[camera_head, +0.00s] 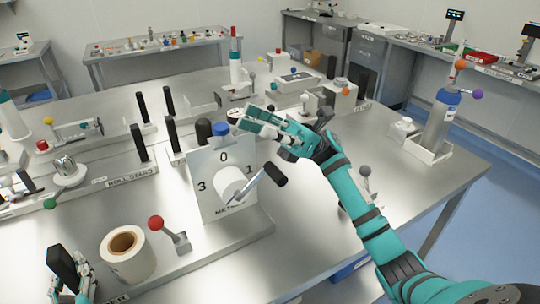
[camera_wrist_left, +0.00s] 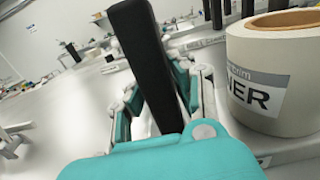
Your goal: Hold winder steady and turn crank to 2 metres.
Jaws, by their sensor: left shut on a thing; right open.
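The winder has an upright pale dial plate (camera_head: 209,200) with 0, 1 and 3 visible around a white hub (camera_head: 229,181). Its crank arm points up and right from the hub to a black handle (camera_head: 276,174). My left gripper (camera_head: 72,284) is shut on a black upright post (camera_head: 63,266) at the front left; the post (camera_wrist_left: 145,60) stands between its fingers in the left wrist view. My right gripper (camera_head: 262,122) is open and empty, above and behind the plate's top right, apart from the crank handle.
A paper roll (camera_head: 128,255) stands beside the left gripper, also in the left wrist view (camera_wrist_left: 280,80). A red-knobbed lever (camera_head: 156,223) rises between roll and plate. Black posts of the roll stand (camera_head: 139,142) are behind left.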

